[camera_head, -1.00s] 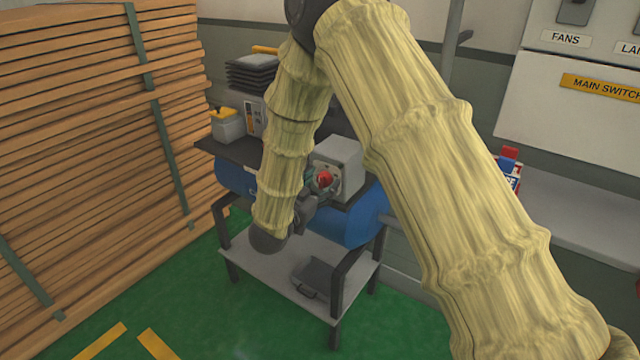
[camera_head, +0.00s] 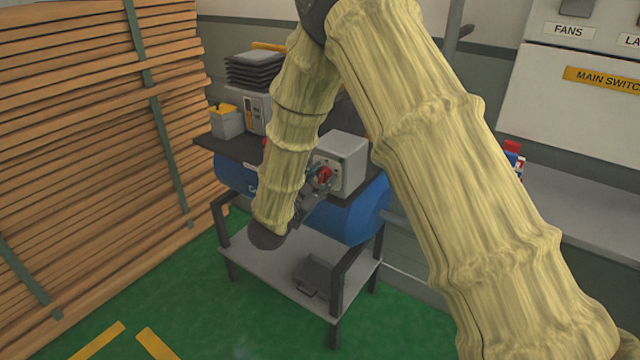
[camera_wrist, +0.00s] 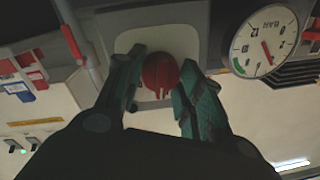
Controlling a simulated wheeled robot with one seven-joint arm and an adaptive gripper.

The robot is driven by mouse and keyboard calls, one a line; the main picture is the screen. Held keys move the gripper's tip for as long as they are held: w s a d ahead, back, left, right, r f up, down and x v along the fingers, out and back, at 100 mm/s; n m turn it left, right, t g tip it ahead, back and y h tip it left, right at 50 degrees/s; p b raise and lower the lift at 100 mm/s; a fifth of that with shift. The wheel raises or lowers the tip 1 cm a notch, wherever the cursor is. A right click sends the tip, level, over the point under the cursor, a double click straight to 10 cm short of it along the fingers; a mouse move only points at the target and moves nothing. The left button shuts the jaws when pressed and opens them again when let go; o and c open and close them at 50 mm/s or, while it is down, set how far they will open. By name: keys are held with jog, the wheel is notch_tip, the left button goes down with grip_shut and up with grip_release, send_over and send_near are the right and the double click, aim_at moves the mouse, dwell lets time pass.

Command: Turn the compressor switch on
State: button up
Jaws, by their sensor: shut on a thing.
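The compressor switch is a red rotary knob (camera_wrist: 160,74) on a pale plate, on the front of a grey box (camera_head: 346,160) on the compressor. My gripper (camera_wrist: 157,84) has one finger on each side of the knob and is shut on it. In the head view the knob (camera_head: 324,174) shows small between the fingers, and my gripper (camera_head: 316,184) is partly hidden by my arm. The blue compressor tank (camera_head: 350,218) lies below the box. The knob's exact turn angle is hard to read in the head view.
A round pressure gauge (camera_wrist: 264,42) sits right of the knob in the wrist view. Stacked timber (camera_head: 80,130) stands at the left. A cabinet with a main switch label (camera_head: 603,82) hangs at the right. Green floor (camera_head: 235,325) is clear in front of the stand.

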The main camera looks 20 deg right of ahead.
jog(key=m+b, duration=0.5)
jog(key=shift+f+m+b, duration=0.3)
jog(key=shift+f, duration=0.05)
jog(key=m+b, duration=0.4)
jog(key=shift+r+m+h+b, duration=0.15)
jog(key=shift+m+h+b, duration=0.15)
jog(key=shift+h, duration=0.1)
jog(key=o, duration=1)
jog(key=shift+r, duration=0.1)
jog(key=v, duration=1.2)
